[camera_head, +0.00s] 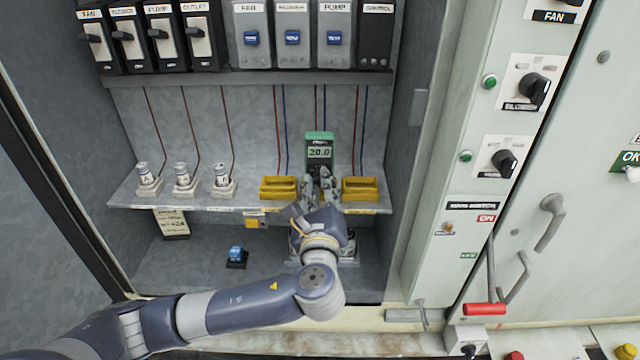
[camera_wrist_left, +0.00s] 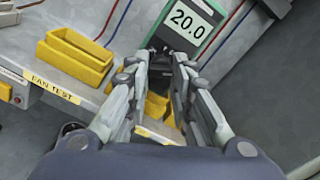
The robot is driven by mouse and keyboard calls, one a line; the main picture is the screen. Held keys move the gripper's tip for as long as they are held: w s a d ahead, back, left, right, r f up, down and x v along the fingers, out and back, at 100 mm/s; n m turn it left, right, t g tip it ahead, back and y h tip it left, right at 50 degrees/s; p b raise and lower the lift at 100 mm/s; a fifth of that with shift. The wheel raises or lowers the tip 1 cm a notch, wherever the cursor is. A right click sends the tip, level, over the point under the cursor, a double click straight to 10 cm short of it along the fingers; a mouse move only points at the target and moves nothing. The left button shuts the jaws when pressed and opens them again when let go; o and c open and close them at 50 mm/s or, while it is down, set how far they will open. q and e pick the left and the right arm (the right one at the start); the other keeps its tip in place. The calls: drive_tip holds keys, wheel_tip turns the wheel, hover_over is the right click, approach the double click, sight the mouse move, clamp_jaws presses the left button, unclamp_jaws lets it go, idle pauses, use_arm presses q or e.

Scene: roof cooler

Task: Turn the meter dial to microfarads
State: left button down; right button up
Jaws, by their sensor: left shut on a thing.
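The green meter (camera_head: 320,146) stands upright on the shelf against the cabinet's back wall, with its display reading 20.0. In the left wrist view the meter (camera_wrist_left: 193,18) shows at the top, display tilted. My left gripper (camera_head: 320,176) is in front of the meter's lower half. In the left wrist view its fingers (camera_wrist_left: 172,58) close on a small dark part at the meter's lower face, where the dial is. The fingers hide most of the dial, so its setting cannot be read. My right gripper is in neither view.
Yellow trays (camera_head: 279,188) and (camera_head: 360,188) flank the meter on the shelf (camera_head: 128,192). Several fuses stand at the shelf's left. A small blue switch (camera_head: 236,254) sits on the cabinet floor. The cabinet's right wall (camera_head: 408,150) is close to my arm.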

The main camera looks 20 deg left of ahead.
use_arm(q)
drive_tip(key=shift+f, duration=0.15)
drive_tip(key=c, duration=1.4)
unclamp_jaws()
drive_tip(key=v, duration=1.2)
